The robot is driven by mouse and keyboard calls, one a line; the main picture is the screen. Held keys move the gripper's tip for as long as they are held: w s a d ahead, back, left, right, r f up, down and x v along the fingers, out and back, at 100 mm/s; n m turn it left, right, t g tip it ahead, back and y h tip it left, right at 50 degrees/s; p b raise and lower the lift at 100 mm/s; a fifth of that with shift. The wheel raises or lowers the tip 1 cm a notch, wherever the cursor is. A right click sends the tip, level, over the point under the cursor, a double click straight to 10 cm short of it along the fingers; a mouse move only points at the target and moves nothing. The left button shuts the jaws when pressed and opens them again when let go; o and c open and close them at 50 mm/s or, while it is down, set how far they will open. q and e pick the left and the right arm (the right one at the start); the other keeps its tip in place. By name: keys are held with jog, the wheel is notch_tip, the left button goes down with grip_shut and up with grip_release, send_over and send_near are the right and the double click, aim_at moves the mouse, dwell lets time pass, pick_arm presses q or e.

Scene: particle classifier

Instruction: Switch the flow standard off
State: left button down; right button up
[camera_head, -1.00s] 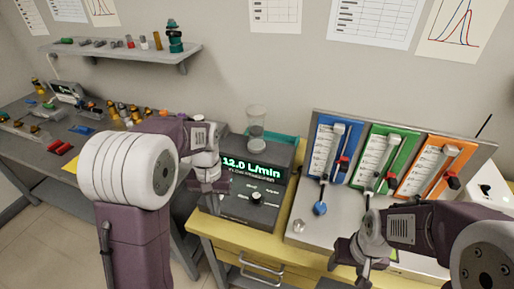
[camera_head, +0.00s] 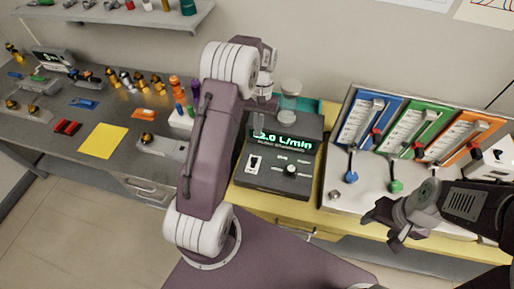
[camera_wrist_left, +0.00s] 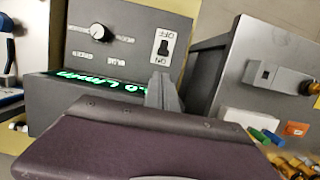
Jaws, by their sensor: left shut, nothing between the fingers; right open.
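The flow standard (camera_head: 285,185) is a dark box on the yellow bench, with a lit green display (camera_head: 283,142) partly covered by my left arm. Its switch (camera_head: 254,163) is a dark toggle on a white plate at the left of the front panel. In the left wrist view the switch (camera_wrist_left: 163,47) sits between its OFF and ON labels; I cannot tell its tilt surely. My left gripper (camera_head: 261,100) is shut and empty above the box's back left; its fingertips (camera_wrist_left: 165,88) show just short of the switch plate. My right gripper (camera_head: 388,226) is open and empty before the flowmeter panel.
A knob (camera_head: 291,171) sits right of the switch. A clear glass vessel (camera_head: 289,95) stands behind the display. The flowmeter panel (camera_head: 350,200) with blue, green and orange meters is on the right. The grey bench on the left holds several small parts and a yellow sheet (camera_head: 103,141).

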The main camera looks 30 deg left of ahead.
aim_at(255, 157)
pick_arm(q)
jog(key=x, duration=1)
jog(key=shift+a+p, duration=0.15)
jog(key=shift+p, duration=0.15)
pick_arm(e)
jog(key=shift+a+r, duration=0.15)
jog(key=shift+r, duration=0.2)
